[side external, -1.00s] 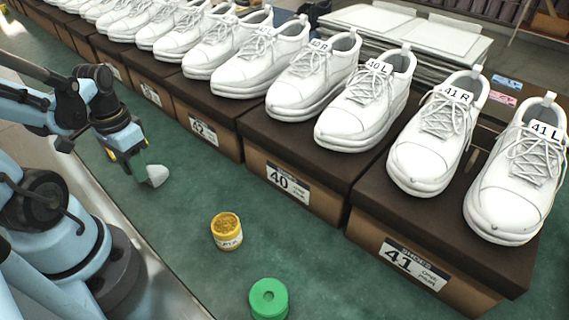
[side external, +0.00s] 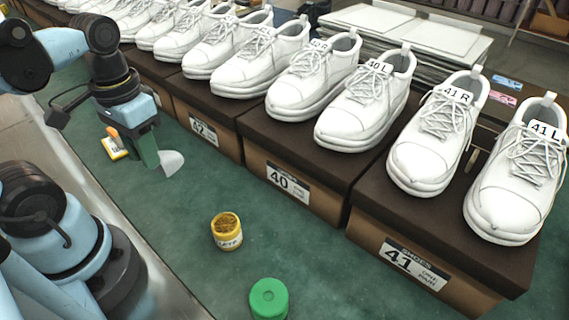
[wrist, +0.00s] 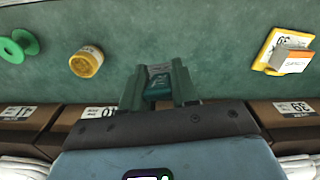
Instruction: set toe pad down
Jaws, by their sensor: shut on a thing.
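The toe pad (side external: 172,162) is a pale grey-white rounded piece in the side view. My gripper (side external: 152,158) is shut on it, with the green fingers at its left edge and the pad sticking out to the right. It appears held over the green mat; whether it touches the mat I cannot tell. In the wrist view my gripper (wrist: 158,88) shows its two green fingers, with a small grey part of the toe pad (wrist: 159,69) between and beyond their tips.
A yellow jar (side external: 227,231) and a green spool (side external: 268,298) stand on the green mat (side external: 190,215). An orange-and-white item (side external: 114,144) lies left of my gripper. Brown shoe boxes (side external: 300,160) topped with white shoes (side external: 365,100) line the right. The mat right of my gripper is clear.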

